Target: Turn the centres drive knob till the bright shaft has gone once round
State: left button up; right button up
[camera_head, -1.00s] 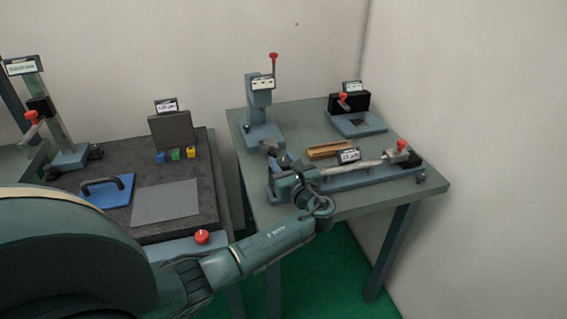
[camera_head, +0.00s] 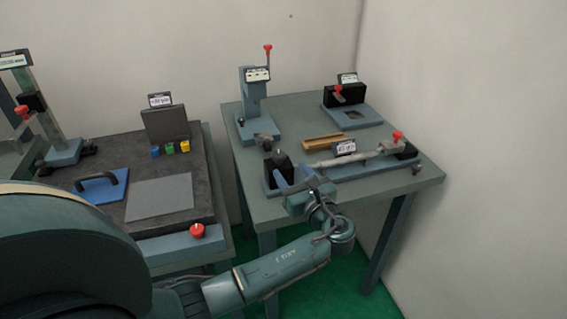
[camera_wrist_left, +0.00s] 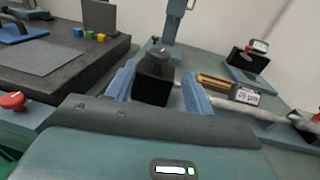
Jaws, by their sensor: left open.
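The centres fixture has a blue base (camera_head: 345,181) along the front of the right table. Contact cannot be told. My right gripper is out of view.
A wooden V-block (camera_head: 323,141) and a small label stand behind the shaft. A blue press (camera_head: 254,100) with a red-tipped lever is behind the knob. A black block on a blue plate (camera_head: 352,115) stands at the back right. The wall closes off the right side.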

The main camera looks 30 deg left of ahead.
pick_arm(q)
jog(key=shift+v, duration=2.35)
jog(key=s+f+n+g+h, duration=0.4)
jog(key=s+f+n+h, duration=0.3)
jog(key=s+f+n, duration=0.3)
jog(key=s+d+f+n+g+h, duration=0.1)
jog(key=s+d+n+g+h, duration=0.15)
jog(key=s+n+h, duration=0.85)
jog(key=d+f+n+t, duration=0.1)
jog(key=d+f+t, duration=0.6)
jog(key=f, duration=0.1)
jog(key=shift+f, duration=0.2)
jog(key=shift+w, duration=0.2)
